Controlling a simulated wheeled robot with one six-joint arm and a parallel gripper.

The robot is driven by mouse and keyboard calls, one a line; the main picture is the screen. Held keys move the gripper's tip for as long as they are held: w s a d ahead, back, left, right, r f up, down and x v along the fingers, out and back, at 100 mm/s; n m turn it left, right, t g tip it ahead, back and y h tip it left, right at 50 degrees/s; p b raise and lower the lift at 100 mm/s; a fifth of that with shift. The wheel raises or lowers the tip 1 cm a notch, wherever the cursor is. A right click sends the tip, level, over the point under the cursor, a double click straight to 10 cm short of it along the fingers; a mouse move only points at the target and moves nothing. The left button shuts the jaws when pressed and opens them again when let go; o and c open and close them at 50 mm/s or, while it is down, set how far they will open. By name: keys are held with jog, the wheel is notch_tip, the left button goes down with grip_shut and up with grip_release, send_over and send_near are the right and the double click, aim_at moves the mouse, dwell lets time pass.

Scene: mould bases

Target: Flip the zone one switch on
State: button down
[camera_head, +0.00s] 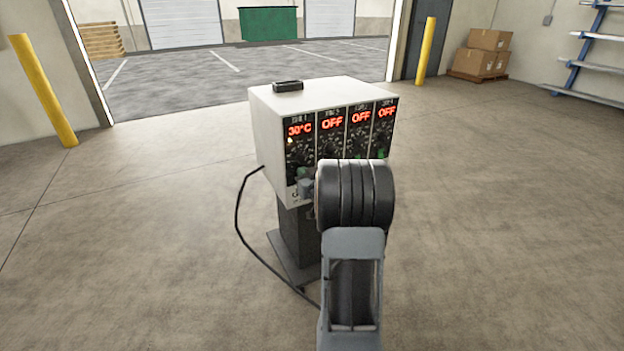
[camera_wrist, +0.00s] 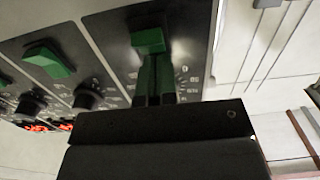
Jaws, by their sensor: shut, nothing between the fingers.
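The white controller box (camera_head: 275,130) stands on a dark pedestal with a row of zone panels on its front. The leftmost panel's display (camera_head: 300,130) is lit and reads 30°C. The other displays (camera_head: 332,124) read OFF. In the wrist view the panels look upside down, and a green rocker switch (camera_wrist: 148,40) sits on the rightmost panel. My gripper (camera_wrist: 155,85) is shut and empty, its narrow fingertips right at the lower edge of that switch; I cannot tell whether they touch. In the head view my gripper (camera_head: 304,187) is at the leftmost panel's lower part, hiding much of its switch.
Another green switch (camera_wrist: 48,60) and a black knob (camera_wrist: 88,96) are on the neighbouring panel. A small dark object (camera_head: 288,86) lies on the box top. A black cable (camera_head: 238,215) loops down at the left. The floor around is clear, with yellow posts (camera_head: 43,90) farther off.

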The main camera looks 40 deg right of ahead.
jog(key=s+a+r+p, duration=0.1)
jog(key=s+r, duration=0.1)
jog(key=s, duration=0.4)
jog(key=s+a+r+p, duration=0.2)
jog(key=s, duration=0.5)
jog(key=shift+r+p, duration=0.25)
jog(key=shift+p, duration=0.05)
jog(key=shift+w, duration=0.1)
jog(key=a+r+g+p, duration=0.3)
jog(key=a+r+p, duration=0.2)
jog(key=r+p, duration=0.3)
jog(key=a+r+g+p, duration=0.3)
jog(key=a+r+p, duration=0.3)
jog(key=r+p, duration=0.3)
jog(key=s+a+r+n+g+y+p, duration=0.1)
jog(key=s+a+r+g+p, duration=0.3)
jog(key=a, duration=0.4)
jog(key=s+a+r+n+g+y+p, duration=0.1)
jog(key=s+a+r+g+y+p, duration=0.1)
jog(key=s+a+r+p, duration=0.4)
jog(key=s+a+g+p, duration=0.1)
jog(key=s+a, duration=0.1)
jog(key=shift+a+g+y+p, duration=0.35)
jog(key=shift+g+y+p, duration=0.05)
